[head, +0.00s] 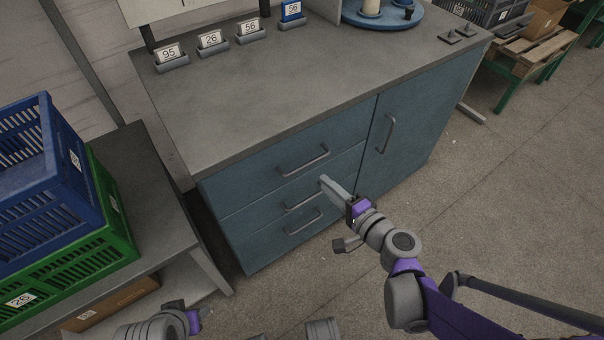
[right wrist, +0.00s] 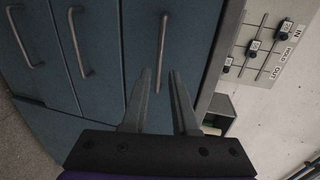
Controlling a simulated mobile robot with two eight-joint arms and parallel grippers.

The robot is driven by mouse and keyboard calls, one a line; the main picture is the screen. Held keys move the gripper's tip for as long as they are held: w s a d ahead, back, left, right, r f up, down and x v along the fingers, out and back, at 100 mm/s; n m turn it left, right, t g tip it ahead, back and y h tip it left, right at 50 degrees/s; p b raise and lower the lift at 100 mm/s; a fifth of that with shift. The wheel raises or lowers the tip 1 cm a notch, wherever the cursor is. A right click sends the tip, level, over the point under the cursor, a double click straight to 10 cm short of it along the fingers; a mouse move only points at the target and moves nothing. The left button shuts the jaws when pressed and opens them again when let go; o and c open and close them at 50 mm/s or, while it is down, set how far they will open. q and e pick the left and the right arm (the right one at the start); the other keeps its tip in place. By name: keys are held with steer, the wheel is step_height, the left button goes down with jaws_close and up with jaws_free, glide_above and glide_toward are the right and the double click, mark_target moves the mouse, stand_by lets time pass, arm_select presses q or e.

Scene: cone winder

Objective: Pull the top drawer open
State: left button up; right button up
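The blue cabinet has several drawers stacked on its left side, all closed. The top drawer (head: 270,168) has a grey bar handle (head: 303,160), which also shows in the right wrist view as the rightmost handle (right wrist: 162,42). My right gripper (head: 323,182) is in front of the drawers, just below and right of that handle in the head view. In the right wrist view its two fingers (right wrist: 159,74) are apart and empty, with the handle's near end in the gap between the tips. I cannot tell whether they reach around the bar.
Lower drawer handles (head: 303,222) and a door handle (head: 388,133) stick out nearby. The grey countertop (head: 270,95) overhangs the drawers. Blue (head: 45,215) and green (head: 112,232) crates stand on a side bench at the left. The floor in front of the cabinet is clear.

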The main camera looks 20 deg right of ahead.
mark_target(307, 166)
steer(key=b+x, duration=0.2)
steer(key=x, duration=0.8)
steer(key=shift+w, duration=0.15)
jaws_close()
stand_by(1.0)
